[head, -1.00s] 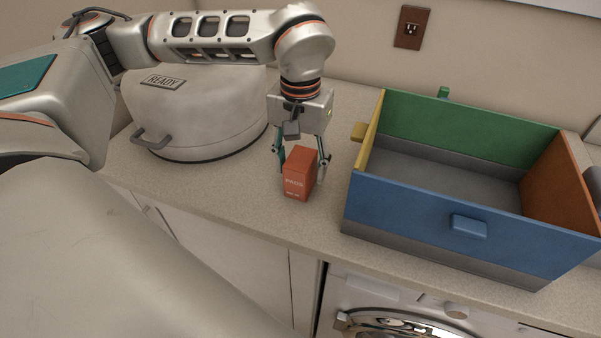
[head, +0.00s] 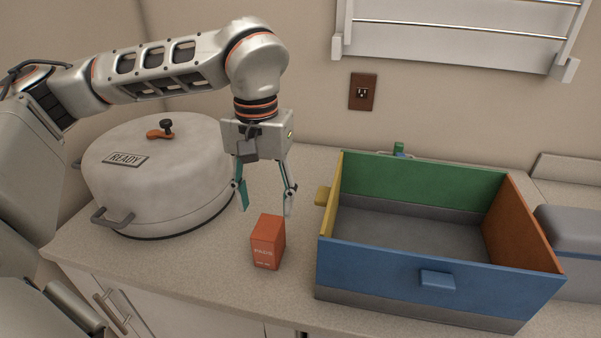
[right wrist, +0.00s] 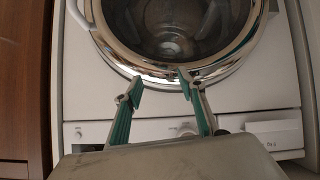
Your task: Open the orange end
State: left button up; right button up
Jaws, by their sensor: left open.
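The orange end (head: 522,222) is the right wall of a box with coloured sides on the counter. It stands upright between the green back wall (head: 420,185) and the blue front wall (head: 400,272). Its outer face, and any handle there, is hidden. My left gripper (head: 265,208) is open and empty, pointing down just above a small red-orange carton (head: 266,243), left of the box and far from the orange end. My right gripper (right wrist: 160,82) shows only in the right wrist view. Its fingers are apart with nothing between them, before a washing machine's round door (right wrist: 180,30).
The yellow left wall (head: 333,200) has a knob outside, and the blue wall has a handle (head: 437,279). A large lidded pot (head: 160,185) stands at the left. A grey object (head: 580,240) is close to the box's right. A drying rack (head: 455,35) hangs above.

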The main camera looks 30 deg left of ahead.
aim_at(513, 237)
jog(key=k+l, duration=0.8)
jog(key=k, duration=0.05)
